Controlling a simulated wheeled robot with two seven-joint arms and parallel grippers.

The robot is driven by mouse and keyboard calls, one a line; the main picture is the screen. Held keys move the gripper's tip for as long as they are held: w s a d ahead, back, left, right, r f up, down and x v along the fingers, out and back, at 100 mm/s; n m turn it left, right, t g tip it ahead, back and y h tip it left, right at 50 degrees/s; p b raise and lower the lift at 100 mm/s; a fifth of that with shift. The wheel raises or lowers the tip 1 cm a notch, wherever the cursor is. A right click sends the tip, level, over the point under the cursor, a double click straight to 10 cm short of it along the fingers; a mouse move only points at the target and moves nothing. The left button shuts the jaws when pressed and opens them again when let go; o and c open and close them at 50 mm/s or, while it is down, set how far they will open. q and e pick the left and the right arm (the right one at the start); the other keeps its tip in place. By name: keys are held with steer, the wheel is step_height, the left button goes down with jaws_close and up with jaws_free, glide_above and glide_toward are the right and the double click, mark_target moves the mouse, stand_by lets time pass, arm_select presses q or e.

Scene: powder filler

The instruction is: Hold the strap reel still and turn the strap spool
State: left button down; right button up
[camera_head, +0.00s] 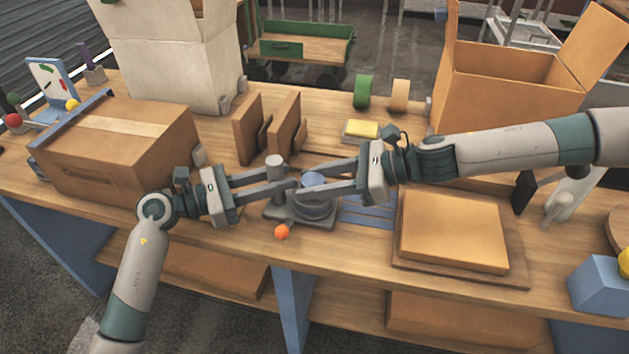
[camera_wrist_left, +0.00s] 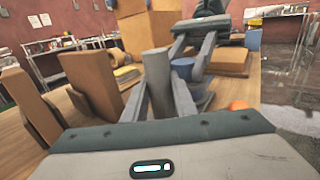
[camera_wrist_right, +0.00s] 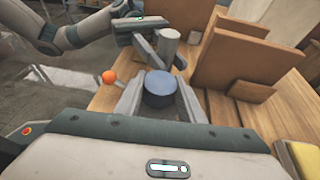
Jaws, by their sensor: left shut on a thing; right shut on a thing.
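The strap reel has a dark grey base (camera_head: 325,222) on the bench, with an upright grey post (camera_head: 275,162) and a round blue-topped spool (camera_head: 313,178). My left gripper (camera_head: 285,178) is shut on the post; in the left wrist view the post (camera_wrist_left: 158,75) stands between its fingers. My right gripper (camera_head: 299,184) is shut on the spool from the right; in the right wrist view the spool (camera_wrist_right: 160,88) sits between its fingers. An orange ball (camera_head: 281,232) shows at the base's front edge; whether it is attached is unclear. The fingers hide part of the reel.
A taped carton (camera_head: 120,150) stands left of the reel. Brown upright panels (camera_head: 247,128) are behind it. A flat box (camera_head: 453,230) lies on a board to the right. Green (camera_head: 363,92) and tan rolls (camera_head: 400,95) stand behind, near a yellow-topped block (camera_head: 361,130).

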steer(key=shift+s+f+m+t+h, duration=0.1)
steer(key=shift+m+t+h, duration=0.8)
steer(key=shift+m+t, duration=1.25)
steer(key=o, duration=1)
steer(key=shift+o, duration=0.2)
steer(key=shift+d+t, duration=0.15)
steer(key=shift+t, duration=0.1)
steer(key=v, duration=1.1)
steer(key=shift+s+d+r, duration=0.2)
steer(key=shift+d+r, duration=0.05)
steer(key=shift+r, duration=0.05)
